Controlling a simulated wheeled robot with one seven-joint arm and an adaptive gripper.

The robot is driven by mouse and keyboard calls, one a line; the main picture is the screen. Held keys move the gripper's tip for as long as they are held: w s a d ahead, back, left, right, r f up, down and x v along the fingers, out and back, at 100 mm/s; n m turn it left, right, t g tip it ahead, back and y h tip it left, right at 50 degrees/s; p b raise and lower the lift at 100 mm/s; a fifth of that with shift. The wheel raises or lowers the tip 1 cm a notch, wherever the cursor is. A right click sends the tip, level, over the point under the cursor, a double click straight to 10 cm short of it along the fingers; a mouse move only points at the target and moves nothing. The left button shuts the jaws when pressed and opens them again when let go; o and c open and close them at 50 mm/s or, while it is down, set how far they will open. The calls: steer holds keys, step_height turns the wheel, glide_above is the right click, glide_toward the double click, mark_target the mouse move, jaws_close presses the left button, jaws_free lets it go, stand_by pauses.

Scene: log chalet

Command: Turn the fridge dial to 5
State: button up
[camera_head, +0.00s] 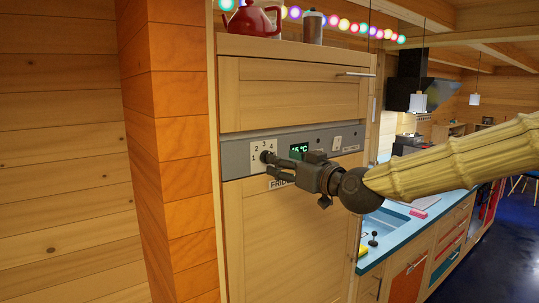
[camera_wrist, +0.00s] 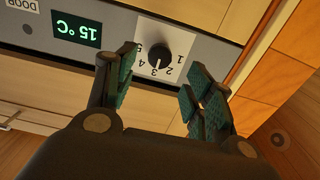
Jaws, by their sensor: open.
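The fridge dial (camera_wrist: 153,52) is a round black knob on a white plate numbered 1 to 5, upside down in the wrist view. Its white mark appears to point near 3. In the head view the dial (camera_head: 266,156) is partly covered by my gripper (camera_head: 275,159). My gripper (camera_wrist: 160,66) is open, with its dark green padded fingers apart on either side of the dial in the wrist view. Nothing is between the pads, and I cannot tell whether they touch the dial. The green display (camera_wrist: 77,30) beside the dial reads 15 °C.
The grey control panel (camera_head: 235,153) runs across the wooden fridge front, above the fridge door (camera_head: 275,235) and below an upper cabinet door (camera_head: 285,92). An orange wooden post (camera_head: 185,150) stands close at the left. A blue counter (camera_head: 385,228) lies to the right.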

steer(key=p+x, duration=0.2)
steer(key=x, duration=0.4)
steer(key=shift+p, duration=0.3)
steer(key=shift+c, duration=0.4)
